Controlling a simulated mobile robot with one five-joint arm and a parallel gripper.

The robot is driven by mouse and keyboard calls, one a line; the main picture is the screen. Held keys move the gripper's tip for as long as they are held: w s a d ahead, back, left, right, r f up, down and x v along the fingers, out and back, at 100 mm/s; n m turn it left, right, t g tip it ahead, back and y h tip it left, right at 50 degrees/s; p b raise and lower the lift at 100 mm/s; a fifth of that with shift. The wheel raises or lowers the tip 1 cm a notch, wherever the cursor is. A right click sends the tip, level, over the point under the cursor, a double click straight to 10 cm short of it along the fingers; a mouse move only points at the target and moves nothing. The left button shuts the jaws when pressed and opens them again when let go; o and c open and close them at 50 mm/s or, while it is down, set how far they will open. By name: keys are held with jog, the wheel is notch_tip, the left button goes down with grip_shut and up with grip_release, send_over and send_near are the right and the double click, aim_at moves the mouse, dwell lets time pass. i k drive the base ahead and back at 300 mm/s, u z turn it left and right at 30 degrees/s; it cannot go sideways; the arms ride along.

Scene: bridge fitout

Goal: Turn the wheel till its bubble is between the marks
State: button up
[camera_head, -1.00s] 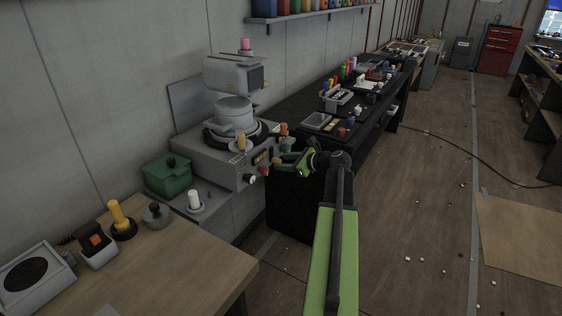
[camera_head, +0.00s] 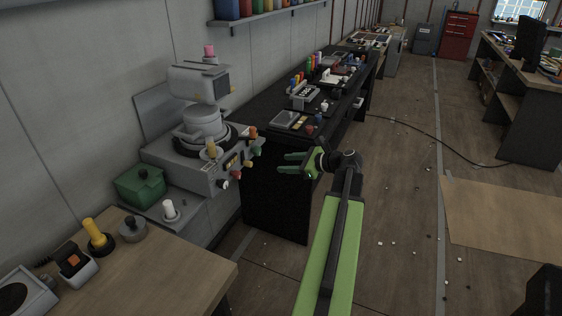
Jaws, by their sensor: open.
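A grey machine (camera_head: 205,170) stands by the wall at left, with a dark round ring (camera_head: 181,141) around the base of its pale upper body (camera_head: 203,122). Several coloured knobs are on its front edge, including an orange one (camera_head: 250,132) and a white one (camera_head: 222,184). I cannot tell which part is the wheel, and no bubble or marks can be made out at this size. My green gripper (camera_head: 283,164) is open and empty, pointing left, just right of the machine's knobs in the picture with a gap between.
A wooden bench (camera_head: 165,262) at lower left bears a yellow-handled tool (camera_head: 97,233) and other items. A green box (camera_head: 140,187) stands beside the machine. A black bench (camera_head: 345,105) with small items runs behind my gripper. The floor at right is mostly open.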

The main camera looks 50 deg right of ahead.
aim_at(237, 174)
jog(key=k, duration=1)
